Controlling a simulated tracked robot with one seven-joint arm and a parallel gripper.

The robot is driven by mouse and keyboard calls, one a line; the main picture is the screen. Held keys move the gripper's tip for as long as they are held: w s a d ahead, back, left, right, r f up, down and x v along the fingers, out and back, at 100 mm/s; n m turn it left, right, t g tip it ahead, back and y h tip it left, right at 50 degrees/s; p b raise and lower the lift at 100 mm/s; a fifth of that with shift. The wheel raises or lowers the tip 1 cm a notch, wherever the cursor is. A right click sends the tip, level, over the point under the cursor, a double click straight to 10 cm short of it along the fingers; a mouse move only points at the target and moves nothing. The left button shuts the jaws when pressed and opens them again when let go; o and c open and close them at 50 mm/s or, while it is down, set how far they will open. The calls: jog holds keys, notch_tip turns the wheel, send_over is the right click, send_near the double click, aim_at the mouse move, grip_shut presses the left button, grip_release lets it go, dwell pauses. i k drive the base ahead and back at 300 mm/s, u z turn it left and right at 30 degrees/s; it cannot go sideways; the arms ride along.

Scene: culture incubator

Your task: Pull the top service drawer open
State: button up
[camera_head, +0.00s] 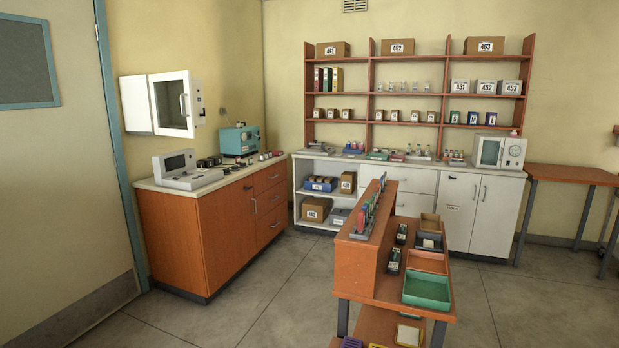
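An orange cabinet (174,236) with a pale counter stands at the left against the wall. Its right part has a stack of three drawers, and the top drawer (269,178) looks shut. A white bench (478,210) at the back also has drawers. Its top drawer (409,180) sits right under the counter and looks shut; the lower drawers are partly hidden by the orange rack. No label shows which of these is the service drawer. My gripper is not in view.
An orange rack (360,256) with a green tray (427,291) and small boxes stands in the centre foreground. Grey floor (268,290) is clear between it and the orange cabinet. An orange table (573,174) stands at the right. A door (62,170) is at the left.

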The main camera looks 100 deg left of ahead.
aim_at(262, 179)
jog(key=u, duration=0.4)
jog(key=i, duration=0.2)
jog(key=u, duration=3.25)
jog(key=k, duration=0.9)
jog(key=u, duration=0.15)
jog(key=i, duration=0.95)
